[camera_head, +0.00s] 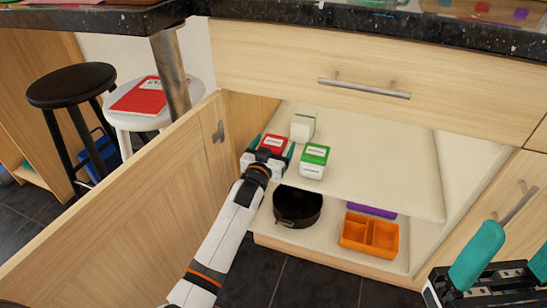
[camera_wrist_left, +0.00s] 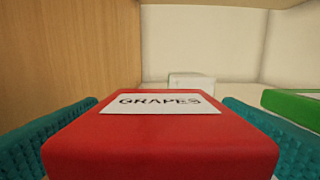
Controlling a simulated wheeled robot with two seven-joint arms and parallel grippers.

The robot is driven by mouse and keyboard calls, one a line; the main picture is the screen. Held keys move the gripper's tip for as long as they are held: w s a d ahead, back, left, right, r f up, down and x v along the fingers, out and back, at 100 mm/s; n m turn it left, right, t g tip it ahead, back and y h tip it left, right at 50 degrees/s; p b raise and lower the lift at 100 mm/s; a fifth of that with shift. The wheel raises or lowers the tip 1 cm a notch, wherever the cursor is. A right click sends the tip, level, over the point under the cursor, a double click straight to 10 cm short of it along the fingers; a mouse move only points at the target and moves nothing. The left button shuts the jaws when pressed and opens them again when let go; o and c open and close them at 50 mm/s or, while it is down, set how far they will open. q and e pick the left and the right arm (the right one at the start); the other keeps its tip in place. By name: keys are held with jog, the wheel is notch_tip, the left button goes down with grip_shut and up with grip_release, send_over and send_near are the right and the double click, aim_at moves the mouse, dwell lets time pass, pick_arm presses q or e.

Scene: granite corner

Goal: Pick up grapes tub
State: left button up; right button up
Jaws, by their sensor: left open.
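The grapes tub (camera_head: 273,142) has a red lid and sits on the upper shelf inside the open cabinet. In the left wrist view the tub (camera_wrist_left: 160,148) fills the lower middle, its white label reading "GRAPES". My left gripper (camera_head: 267,150) is at the tub, with one teal finger on each side of it. The jaws are open; I cannot tell whether the fingers touch its sides. My right gripper (camera_head: 508,262) is at the lower right, its teal fingers apart, away from the tub. The arm hides part of the tub in the head view.
A green-lidded tub (camera_head: 313,160) stands right of the grapes tub, and a white tub (camera_head: 302,127) stands behind. The open door (camera_head: 130,215) is on the left. Below are a black pan (camera_head: 298,207) and an orange bin (camera_head: 369,236). The shelf's right side (camera_head: 395,175) is clear.

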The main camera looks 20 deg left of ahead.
pick_arm(q)
jog(key=shift+w, duration=0.95)
jog(key=c, duration=1.1)
